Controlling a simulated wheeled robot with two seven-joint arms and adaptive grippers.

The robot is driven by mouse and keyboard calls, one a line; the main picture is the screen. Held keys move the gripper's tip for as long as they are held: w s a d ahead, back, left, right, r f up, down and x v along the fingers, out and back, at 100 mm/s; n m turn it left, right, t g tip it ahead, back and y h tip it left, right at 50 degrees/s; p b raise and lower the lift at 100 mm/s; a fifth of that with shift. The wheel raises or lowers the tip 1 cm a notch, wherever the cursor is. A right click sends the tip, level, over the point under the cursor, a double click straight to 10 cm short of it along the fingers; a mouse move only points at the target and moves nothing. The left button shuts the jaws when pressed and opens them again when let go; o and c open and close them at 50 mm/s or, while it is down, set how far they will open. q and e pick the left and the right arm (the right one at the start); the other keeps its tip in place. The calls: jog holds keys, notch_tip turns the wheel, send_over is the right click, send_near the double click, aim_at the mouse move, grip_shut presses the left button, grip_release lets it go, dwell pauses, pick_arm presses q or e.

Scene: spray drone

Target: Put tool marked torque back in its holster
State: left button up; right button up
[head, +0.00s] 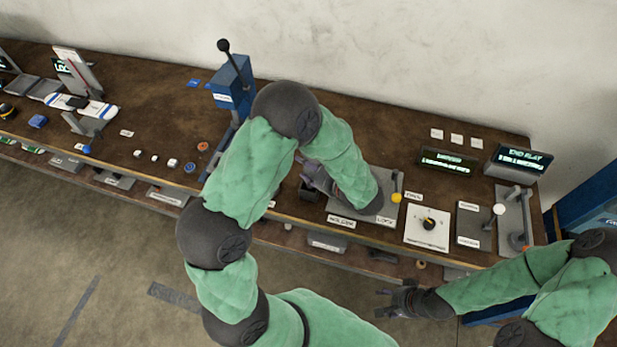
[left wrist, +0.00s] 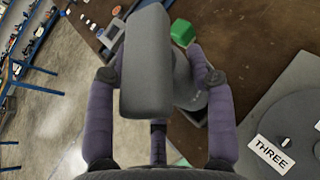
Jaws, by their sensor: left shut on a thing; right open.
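My left gripper (head: 318,180) is over the bench, partly hidden behind my left forearm. In the left wrist view its fingers (left wrist: 160,85) are closed around a dark grey tool (left wrist: 147,65) with a thick, blocky body. I see no marking on it, so I cannot tell whether it says torque. A dark holder-like box (head: 309,193) is on the bench close to the left gripper; whether it is the holster I cannot tell. My right gripper (head: 395,300) is open and empty, in front of the bench's front edge.
A grey plate (head: 350,212) with a yellow knob (head: 396,198) is right of the left gripper. A round plate labelled THREE (left wrist: 272,153) and a green block (left wrist: 182,32) show in the left wrist view. A blue press (head: 231,85) stands behind. Bare bench (head: 160,105) lies left.

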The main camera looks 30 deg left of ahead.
aim_at(312, 177)
pick_arm(q)
jog(key=shift+f+b, duration=0.35)
jog(key=shift+f, duration=1.75)
jog(key=shift+f, duration=0.15)
jog(key=o, duration=1.3)
